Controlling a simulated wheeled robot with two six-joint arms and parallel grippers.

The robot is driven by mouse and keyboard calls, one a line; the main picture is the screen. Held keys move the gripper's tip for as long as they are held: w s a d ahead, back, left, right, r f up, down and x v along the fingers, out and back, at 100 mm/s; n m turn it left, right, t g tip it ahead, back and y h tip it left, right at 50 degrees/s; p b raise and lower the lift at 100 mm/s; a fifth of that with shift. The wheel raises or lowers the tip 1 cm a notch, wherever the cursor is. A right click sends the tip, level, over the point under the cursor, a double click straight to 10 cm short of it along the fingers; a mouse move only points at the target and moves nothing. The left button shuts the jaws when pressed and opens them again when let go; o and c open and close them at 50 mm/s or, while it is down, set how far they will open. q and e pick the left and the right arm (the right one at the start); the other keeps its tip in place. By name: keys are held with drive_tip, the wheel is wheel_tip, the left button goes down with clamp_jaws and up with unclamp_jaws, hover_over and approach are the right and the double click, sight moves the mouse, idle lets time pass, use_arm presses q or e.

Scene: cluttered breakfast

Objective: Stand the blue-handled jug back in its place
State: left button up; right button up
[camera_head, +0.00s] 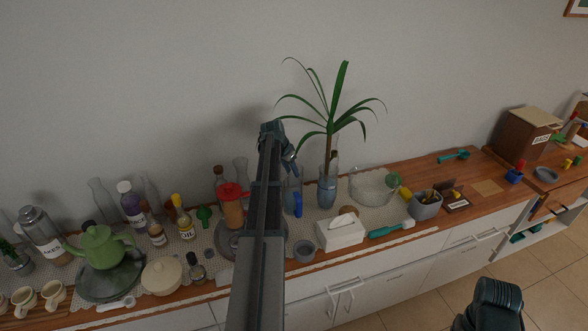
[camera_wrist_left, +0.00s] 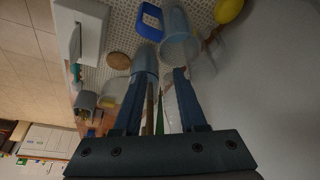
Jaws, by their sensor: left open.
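The blue-handled jug (camera_head: 293,190) is clear, bluish and appears upright on the patterned mat by the wall, partly hidden behind my left arm. In the left wrist view the jug (camera_wrist_left: 178,38) and its blue handle (camera_wrist_left: 149,20) show beyond my fingertips. My left gripper (camera_head: 288,155) is above and behind the jug in the head view, open. In the left wrist view its fingers (camera_wrist_left: 163,78) are apart, with no jug visibly held between them. My right gripper (camera_head: 497,300) is at the lower right, far from the jug; its jaws are unclear.
A plant in a bluish vase (camera_head: 327,188) stands just right of the jug. A red-lidded jar (camera_head: 233,208) is left of my arm. A tissue box (camera_head: 341,232) and glass bowl (camera_head: 374,186) stand right. The left counter is crowded; bare wood (camera_head: 440,176) lies farther right.

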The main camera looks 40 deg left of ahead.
use_arm(q)
drive_tip(key=shift+s+r, duration=0.1)
drive_tip(key=shift+r, duration=0.1)
drive_tip(key=d+f+m+g, duration=0.1)
drive_tip(key=d+m+g, duration=0.1)
drive_tip(key=d, duration=3.1)
drive_tip(key=s+d+m+g, duration=0.1)
drive_tip(key=s+d, duration=0.8)
drive_tip(key=d, duration=0.4)
drive_tip(key=s+d+m+g+y, duration=0.1)
drive_tip(key=s+d, duration=0.8)
drive_tip(key=d, duration=0.5)
drive_tip(key=shift+s+f+g, duration=0.2)
drive_tip(key=shift+s+g, duration=0.1)
drive_tip(key=shift+s, duration=0.1)
wheel_tip(320, 180, down, 7)
drive_tip(key=b, duration=0.7)
